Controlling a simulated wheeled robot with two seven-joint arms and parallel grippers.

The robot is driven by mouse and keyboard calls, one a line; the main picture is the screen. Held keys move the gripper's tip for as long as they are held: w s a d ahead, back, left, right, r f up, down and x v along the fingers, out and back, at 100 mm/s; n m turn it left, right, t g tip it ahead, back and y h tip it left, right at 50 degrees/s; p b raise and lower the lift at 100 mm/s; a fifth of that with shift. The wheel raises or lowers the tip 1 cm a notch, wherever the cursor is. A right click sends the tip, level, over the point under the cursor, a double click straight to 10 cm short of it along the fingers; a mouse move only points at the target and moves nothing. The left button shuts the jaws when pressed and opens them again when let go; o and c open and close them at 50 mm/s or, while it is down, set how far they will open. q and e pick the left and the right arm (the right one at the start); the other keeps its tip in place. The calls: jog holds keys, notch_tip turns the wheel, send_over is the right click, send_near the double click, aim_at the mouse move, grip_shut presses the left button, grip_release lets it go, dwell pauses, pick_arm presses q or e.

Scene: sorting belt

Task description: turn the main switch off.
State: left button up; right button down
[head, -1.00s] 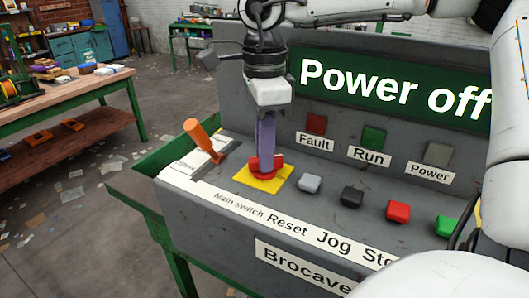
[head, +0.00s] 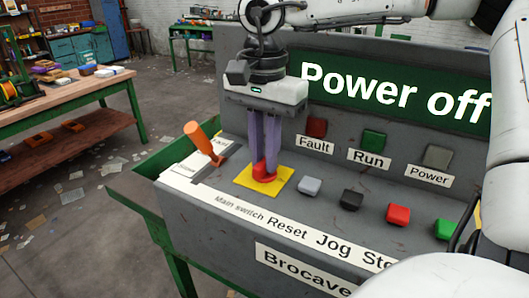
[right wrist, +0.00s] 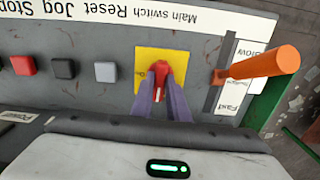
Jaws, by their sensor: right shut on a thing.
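The main switch is a red rotary knob (head: 264,172) on a yellow plate (head: 283,178), above the "Main switch" label on the grey panel. My right gripper (head: 265,168) points down at it with purple fingers, shut on the red knob. The right wrist view shows the red knob (right wrist: 160,72) between the two fingertips (right wrist: 161,85), on the yellow plate (right wrist: 145,58). The fingers hide part of the knob. The large green display (head: 395,90) reads "Power off". My left gripper is not in view.
An orange lever (head: 200,140) stands left of the switch. Grey (head: 310,185), black (head: 351,196), red (head: 397,214) and green (head: 446,228) buttons sit to its right. Fault (head: 316,127), Run (head: 374,139) and Power (head: 437,155) lamps look dim. A workbench (head: 70,105) stands at the left.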

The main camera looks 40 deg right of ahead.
aim_at(264, 160)
jog(key=shift+n, duration=0.4)
jog(key=c, duration=1.7)
grip_release()
notch_tip(264, 160, up, 10)
jog(key=shift+r, duration=0.2)
notch_tip(264, 160, down, 10)
jog(key=shift+f, duration=0.25)
